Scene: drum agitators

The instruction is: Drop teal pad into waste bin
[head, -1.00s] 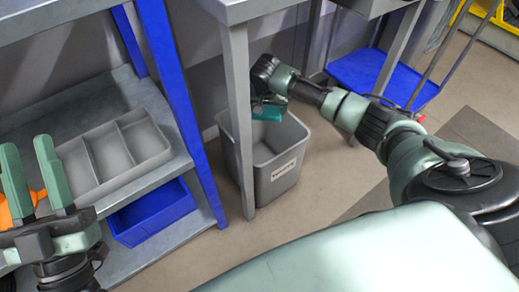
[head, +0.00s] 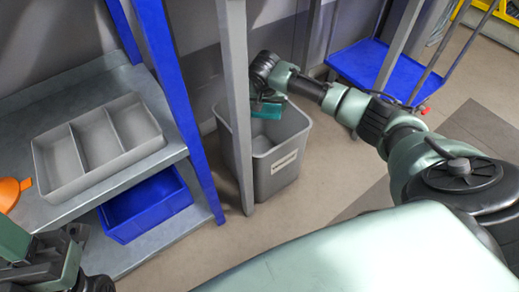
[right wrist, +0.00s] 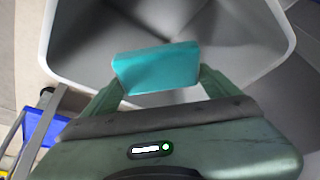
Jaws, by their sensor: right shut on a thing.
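The teal pad (head: 267,110) is held by my right gripper (head: 262,101) over the open top of the grey waste bin (head: 278,168). In the right wrist view the teal pad (right wrist: 156,68) sits between the two fingers of my right gripper (right wrist: 155,80), with the bin's rim (right wrist: 289,38) around it and the bin's inside below.
A grey three-compartment tray (head: 60,188) and an orange item (head: 12,192) are on the metal shelf at left. A blue bin (head: 150,205) is below. A blue cart (head: 372,68) is at the back.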

